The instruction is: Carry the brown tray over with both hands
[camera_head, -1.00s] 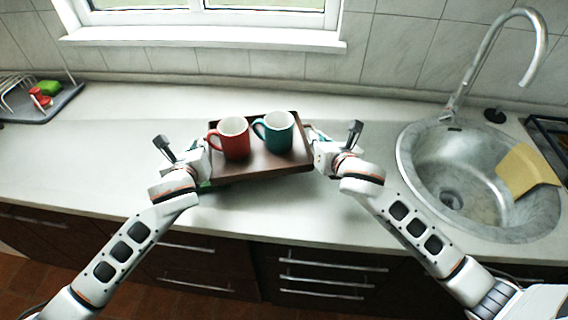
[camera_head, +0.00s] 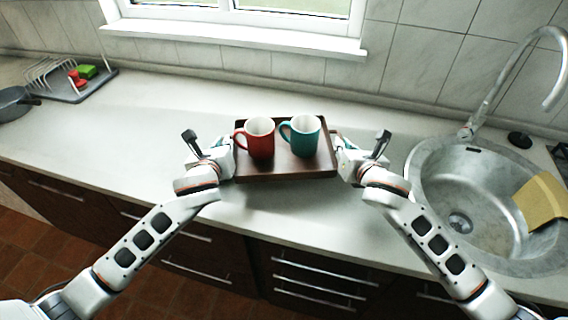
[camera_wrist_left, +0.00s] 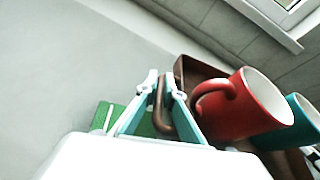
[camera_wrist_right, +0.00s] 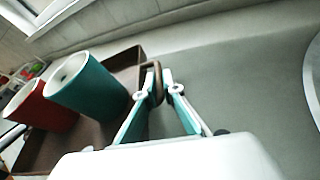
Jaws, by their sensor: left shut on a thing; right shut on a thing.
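The brown tray (camera_head: 290,175) is in the middle of the head view, between my two grippers, over the counter. A red mug (camera_head: 259,138) and a teal mug (camera_head: 304,136) stand upright on it, red on the left. My left gripper (camera_wrist_left: 160,98) is shut on the tray's handle at the left end. My right gripper (camera_wrist_right: 158,92) is shut on the handle at the right end. I cannot tell from the head view how far the tray is above the counter. In the left wrist view, something green (camera_wrist_left: 150,122) shows behind the fingers.
The sink (camera_head: 470,200) with its tap (camera_head: 515,75) lies to the right, a yellow cloth or board (camera_head: 543,203) on its edge. A dish rack (camera_head: 65,78) on a grey mat and a dark pan (camera_head: 14,102) are at the far left.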

